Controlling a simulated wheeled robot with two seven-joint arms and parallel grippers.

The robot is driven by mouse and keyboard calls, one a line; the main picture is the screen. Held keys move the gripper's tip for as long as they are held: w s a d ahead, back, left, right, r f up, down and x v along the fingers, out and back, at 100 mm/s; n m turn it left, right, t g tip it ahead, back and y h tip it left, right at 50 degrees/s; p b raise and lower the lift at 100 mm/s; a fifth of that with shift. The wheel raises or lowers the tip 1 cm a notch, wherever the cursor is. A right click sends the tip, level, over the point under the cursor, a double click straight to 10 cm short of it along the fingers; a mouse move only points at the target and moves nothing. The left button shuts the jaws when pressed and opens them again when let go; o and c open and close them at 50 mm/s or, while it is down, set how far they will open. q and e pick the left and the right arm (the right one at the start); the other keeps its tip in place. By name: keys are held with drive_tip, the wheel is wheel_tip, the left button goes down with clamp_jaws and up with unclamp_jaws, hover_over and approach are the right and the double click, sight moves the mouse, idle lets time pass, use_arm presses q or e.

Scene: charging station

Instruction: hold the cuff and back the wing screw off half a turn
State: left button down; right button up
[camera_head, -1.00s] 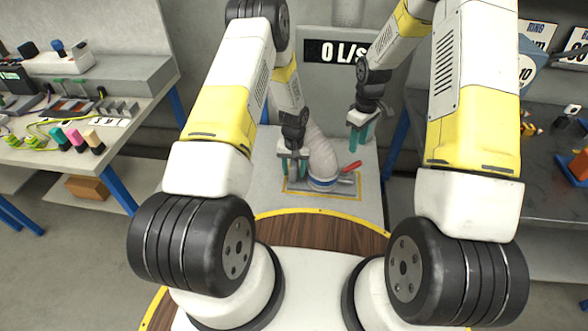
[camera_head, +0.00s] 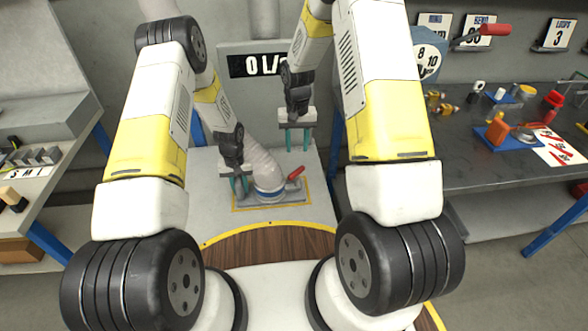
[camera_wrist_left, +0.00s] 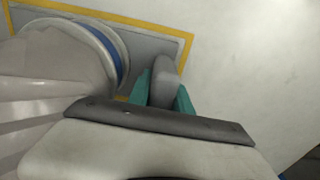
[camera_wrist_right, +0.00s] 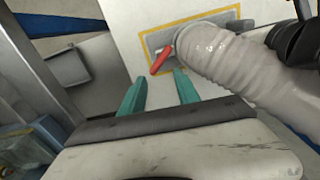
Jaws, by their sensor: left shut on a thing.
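The cuff (camera_head: 269,190) is a pale collar with a blue band at the lower end of a ribbed hose (camera_head: 262,163); its blue band (camera_wrist_left: 104,48) also shows in the left wrist view. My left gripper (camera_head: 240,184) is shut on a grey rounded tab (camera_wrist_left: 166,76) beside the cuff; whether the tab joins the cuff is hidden. A red handle (camera_head: 296,173), possibly the wing screw, sticks up at the cuff's right and shows in the right wrist view (camera_wrist_right: 162,60). My right gripper (camera_head: 296,138) is open and empty above it, apart from it.
The cuff sits over a grey plate (camera_head: 292,190) inside a yellow outline on a pale surface. A display panel (camera_head: 257,64) stands behind. A dark bench (camera_head: 470,150) with tools is at the right, another bench (camera_head: 60,165) at the left. The hose rises close between my arms.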

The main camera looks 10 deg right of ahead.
sight(297, 170)
wheel_tip(297, 170, down, 11)
drive_tip(key=m, duration=0.9)
drive_tip(key=shift+c, duration=0.5)
clamp_jaws()
